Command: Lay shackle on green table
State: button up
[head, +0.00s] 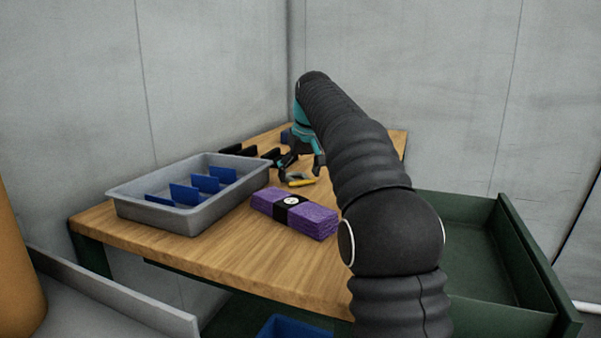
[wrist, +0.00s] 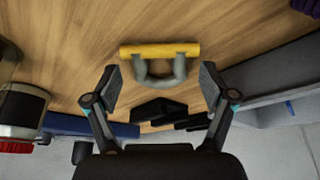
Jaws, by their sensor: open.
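The shackle, a grey bow with a yellow pin, lies on the wooden table top (head: 220,262). In the head view its yellow pin (head: 301,183) shows just below my gripper (head: 301,163). In the wrist view the shackle (wrist: 160,50) lies ahead of and between the spread fingers of my gripper (wrist: 161,86), with the grey bow toward me. The fingers are open and hold nothing; contact with the shackle cannot be told. The wooden table has dark green legs. A dark green open-topped unit (head: 538,262) stands at the right, partly hidden by my arm.
A grey bin (head: 185,222) with blue dividers stands left on the table. A purple banded bundle (head: 312,220) lies in front of the shackle. Black holders (wrist: 160,108) sit close beyond the shackle's bow. Grey walls close off the back. The table's front is clear.

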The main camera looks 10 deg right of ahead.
jog(key=p+v, duration=0.1)
jog(key=v, duration=1.1)
jog(key=shift+r, duration=0.1)
